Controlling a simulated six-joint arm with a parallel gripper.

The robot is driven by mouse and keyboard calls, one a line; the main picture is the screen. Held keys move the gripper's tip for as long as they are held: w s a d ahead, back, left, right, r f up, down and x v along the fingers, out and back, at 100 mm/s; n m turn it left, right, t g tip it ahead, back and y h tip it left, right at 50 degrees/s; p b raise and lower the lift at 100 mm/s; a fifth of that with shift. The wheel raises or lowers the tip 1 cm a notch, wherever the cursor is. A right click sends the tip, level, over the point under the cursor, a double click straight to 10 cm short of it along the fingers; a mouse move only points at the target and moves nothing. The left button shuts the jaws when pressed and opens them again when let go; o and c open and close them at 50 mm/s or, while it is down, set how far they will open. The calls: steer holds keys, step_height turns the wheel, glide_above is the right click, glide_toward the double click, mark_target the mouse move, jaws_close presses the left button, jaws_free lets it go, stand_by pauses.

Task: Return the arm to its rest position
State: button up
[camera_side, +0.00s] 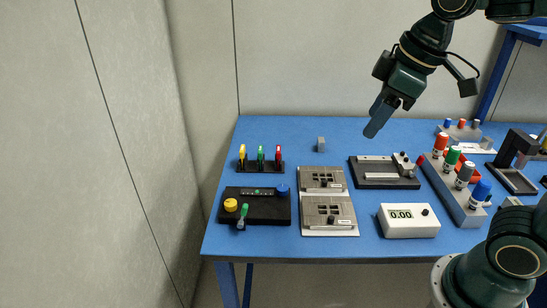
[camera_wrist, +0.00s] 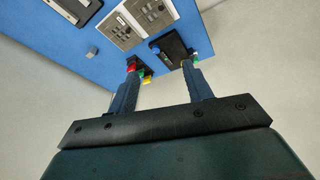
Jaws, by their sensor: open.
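My gripper (camera_side: 377,119) hangs in the air above the back of the blue table (camera_side: 276,134) in the side view, tilted down to the left. In the wrist view my gripper (camera_wrist: 163,80) shows two blue fingers spread apart with nothing between them. It touches no object. The fingertips overlap the view of the small coloured-handled tools beyond them. In the side view the fingers line up, so the gap between them is hidden there.
Below are a rack of coloured tools (camera_side: 261,166), a black plate with knobs (camera_side: 255,207), metal plates (camera_side: 322,180), a small grey block (camera_side: 320,144), a black-framed fixture (camera_side: 384,173), a white meter (camera_side: 408,221) and a marker rack (camera_side: 455,190). The air around the gripper is clear.

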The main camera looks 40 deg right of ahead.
steer(key=s+d+f+m+t, duration=0.1)
steer(key=s+d+f+m, duration=0.1)
steer(key=s+m, duration=0.3)
steer(key=shift+s+f, duration=0.9)
steer(key=shift+s, duration=1.1)
